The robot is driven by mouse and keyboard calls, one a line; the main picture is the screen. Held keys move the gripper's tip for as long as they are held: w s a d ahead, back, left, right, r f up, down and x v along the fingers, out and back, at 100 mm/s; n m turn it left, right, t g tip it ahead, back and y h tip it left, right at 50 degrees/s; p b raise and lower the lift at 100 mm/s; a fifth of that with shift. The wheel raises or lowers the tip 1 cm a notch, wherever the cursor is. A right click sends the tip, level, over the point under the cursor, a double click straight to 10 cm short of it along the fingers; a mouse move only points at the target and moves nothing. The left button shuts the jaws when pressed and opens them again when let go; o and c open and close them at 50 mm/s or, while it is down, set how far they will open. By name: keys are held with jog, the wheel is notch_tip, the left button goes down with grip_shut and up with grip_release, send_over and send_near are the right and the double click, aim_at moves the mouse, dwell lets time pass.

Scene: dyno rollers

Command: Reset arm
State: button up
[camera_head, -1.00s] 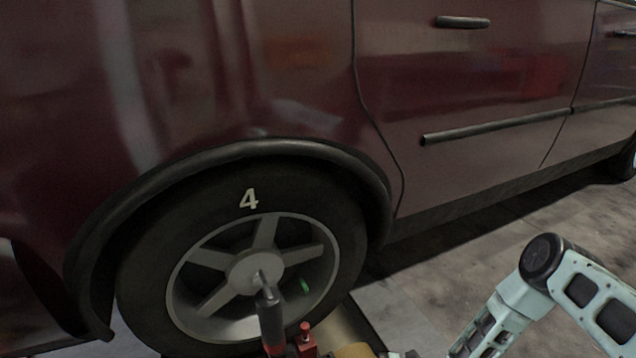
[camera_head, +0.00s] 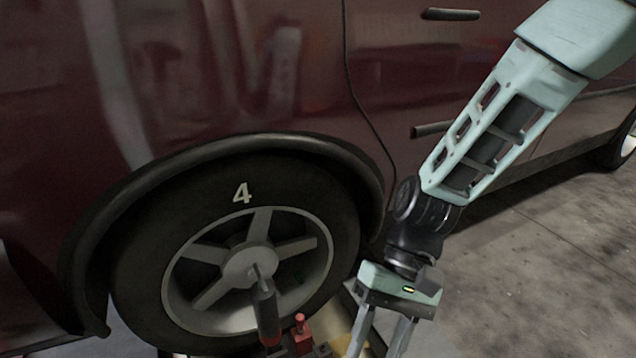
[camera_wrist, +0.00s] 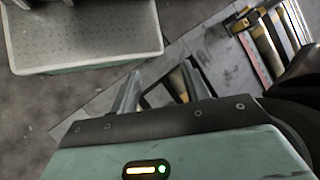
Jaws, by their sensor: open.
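My gripper (camera_head: 381,336) hangs pointing down, to the right of the car wheel, with its two fingers apart. Its fingertips run off the bottom edge of the head view. In the wrist view my gripper (camera_wrist: 158,82) shows its two fingers spread with nothing held between them. Floor and part of the roller equipment lie beyond the fingers.
A dark red car fills the back, with its wheel (camera_head: 250,268) marked 4. A dark handle with a red end (camera_head: 267,312) and a red part (camera_head: 300,335) stand before it. The wrist view shows rollers (camera_wrist: 265,45). Open concrete floor (camera_head: 530,255) lies at right.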

jog(key=s+d+r+n+t+h, duration=0.45)
jog(key=d+r+n+t, duration=0.2)
jog(key=r, duration=0.35)
notch_tip(320, 180, up, 38)
jog(key=p, duration=3.8)
jog(key=shift+s+a+t+y, duration=0.3)
jog(key=shift+s+t+y, duration=0.05)
jog(key=shift+s, duration=0.1)
jog(key=shift+m, duration=0.25)
jog(key=shift+c, duration=0.3)
